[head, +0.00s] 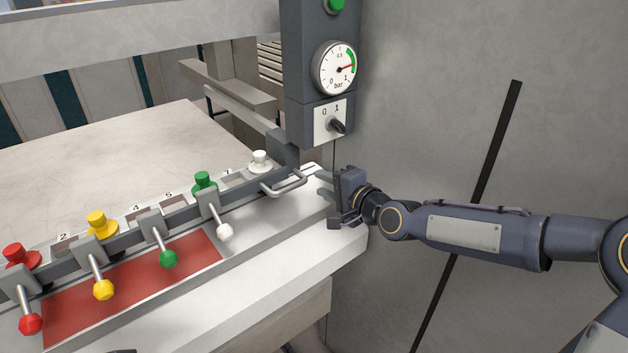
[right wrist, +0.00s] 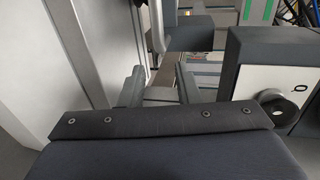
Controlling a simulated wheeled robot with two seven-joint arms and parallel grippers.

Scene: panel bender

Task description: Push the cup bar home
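The cup bar (head: 130,232) is a long dark grey bar running from lower left to the upright post, carrying red, yellow, green and white cups on top and arms with coloured knobs in front. A light metal loop handle (head: 288,184) is at its right end; what looks like this handle shows at the top of the right wrist view (right wrist: 157,28). My right gripper (head: 321,184) is just right of the handle, its fingers apart and empty. Both fingers show in the right wrist view (right wrist: 160,86), with a gap between them. My left gripper is not in view.
A dark post (head: 308,95) with a pressure gauge (head: 335,68) and a 0/1 rotary switch (head: 331,118) stands behind my right gripper. A grey wall panel (head: 430,90) is to the right. A red pad (head: 135,275) lies below the knobs. A pale sheet (head: 90,150) lies behind the bar.

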